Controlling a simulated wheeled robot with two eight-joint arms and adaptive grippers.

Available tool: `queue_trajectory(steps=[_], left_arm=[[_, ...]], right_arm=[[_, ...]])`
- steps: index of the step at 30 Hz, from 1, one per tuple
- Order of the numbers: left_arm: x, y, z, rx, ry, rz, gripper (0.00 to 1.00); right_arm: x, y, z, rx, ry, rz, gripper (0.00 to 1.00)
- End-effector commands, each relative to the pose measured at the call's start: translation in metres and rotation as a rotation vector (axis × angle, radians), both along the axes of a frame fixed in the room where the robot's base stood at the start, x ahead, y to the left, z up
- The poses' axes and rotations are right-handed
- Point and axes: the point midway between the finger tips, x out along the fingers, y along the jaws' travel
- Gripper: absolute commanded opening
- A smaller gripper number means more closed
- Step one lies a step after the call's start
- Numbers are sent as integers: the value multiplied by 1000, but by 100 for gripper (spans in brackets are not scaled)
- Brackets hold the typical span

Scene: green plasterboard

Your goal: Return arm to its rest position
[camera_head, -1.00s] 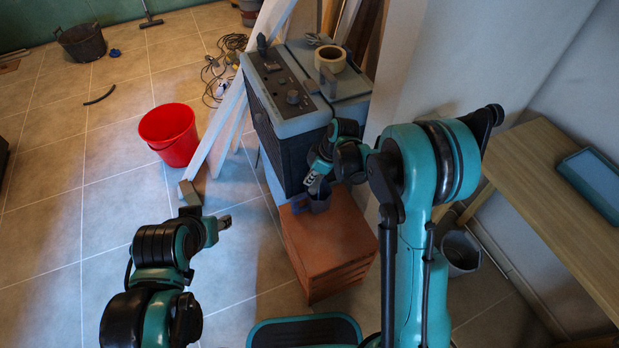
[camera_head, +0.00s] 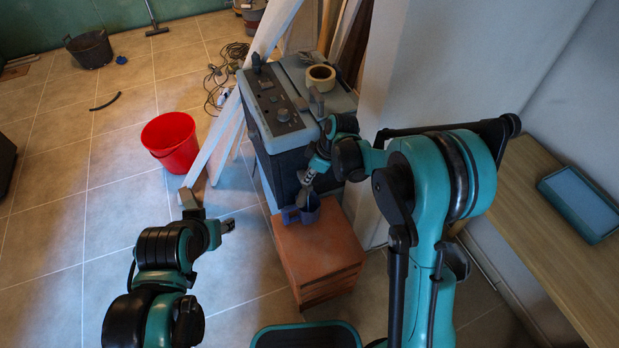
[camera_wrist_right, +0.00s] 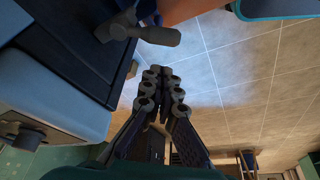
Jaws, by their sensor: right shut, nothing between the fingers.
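My right arm reaches in from the right in the head view. My left arm is folded low at the left of the head view. Its gripper (camera_head: 227,225) is partly seen over the floor, and its jaws are too small to read.
A grey machine (camera_head: 283,116) with knobs and a tape roll (camera_head: 321,76) stands behind the boxes. White planks (camera_head: 228,125) lean beside it. A red bucket (camera_head: 171,141) stands left. A wooden bench (camera_head: 540,215) with a blue tray (camera_head: 581,203) is right. Floor at left is largely clear.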

Motion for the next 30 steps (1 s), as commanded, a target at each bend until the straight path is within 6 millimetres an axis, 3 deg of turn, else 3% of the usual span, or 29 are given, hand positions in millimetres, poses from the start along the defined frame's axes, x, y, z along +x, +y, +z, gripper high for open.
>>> queue_trajectory(steps=[11, 14, 20, 24, 30], left_arm=[[0, 0, -1, 0, 0, 0, 43], [0, 0, -1, 0, 0, 0, 43], [0, 0, -1, 0, 0, 0, 43], [0, 0, -1, 0, 0, 0, 43], [0, 0, -1, 0, 0, 0, 43]], right_arm=[[0, 0, 0, 0, 0, -1, 0], [-4, -4, 7, -3, -2, -27, 0], [-31, -28, 59, -14, -23, -226, 0], [-65, -52, 99, -13, -52, -426, 0], [-120, -85, 136, 15, -106, -703, 0]])
